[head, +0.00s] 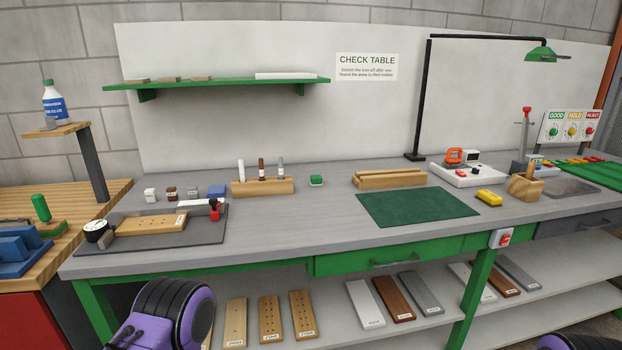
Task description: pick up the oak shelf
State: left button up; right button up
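A light oak-coloured board (150,224) with holes and a small label lies flat on a dark grey mat (205,238) at the bench's left end. On the rack below the bench, similar light wood boards lean side by side: a left one (235,322), a middle one (269,318) and a right one (303,314). Their labels are too small to read surely, so I cannot tell which is the oak shelf. Purple and black parts of my arms show at the bottom left and bottom right edge. Neither gripper is in view.
The dial gauge (96,231) and red clamp (214,210) stand by the mat board. A green mat (417,206) lies bare mid-bench. White (365,304), brown (393,298) and grey (421,292) boards lean below. A green bench leg (474,298) stands right of them.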

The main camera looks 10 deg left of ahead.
aim_at(173, 223)
jog(key=u, duration=1.85)
jog(key=i, duration=0.65)
jog(key=z, duration=1.05)
